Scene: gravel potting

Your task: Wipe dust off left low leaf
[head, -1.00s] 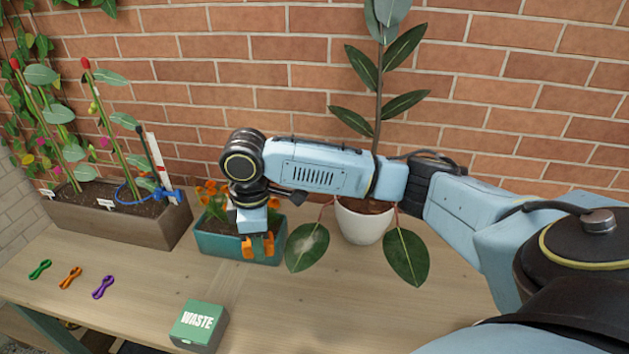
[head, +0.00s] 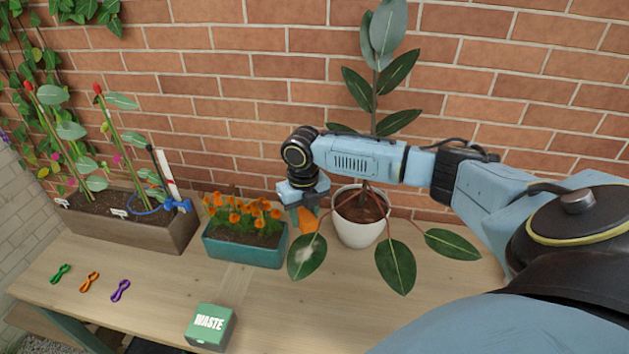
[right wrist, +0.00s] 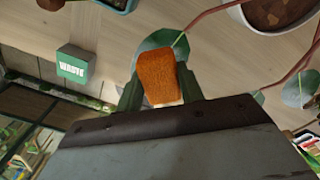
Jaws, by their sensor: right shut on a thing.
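My right gripper (head: 306,208) is shut on an orange sponge (head: 308,221), pointing down. The sponge also shows between the fingers in the right wrist view (right wrist: 158,80). The left low leaf (head: 309,263) droops from the plant in the white pot (head: 358,230) and has a pale dusty patch. In the head view the sponge is at the leaf's upper end; whether they touch I cannot tell. In the right wrist view the leaf (right wrist: 160,42) lies partly hidden behind the sponge. My left gripper is not in view.
Two other low leaves (head: 396,268) (head: 452,244) spread to the right. A teal planter of orange flowers (head: 245,254) stands just left of the leaf. A green waste box (head: 210,328) sits at the front. A brick wall (head: 250,80) closes the back.

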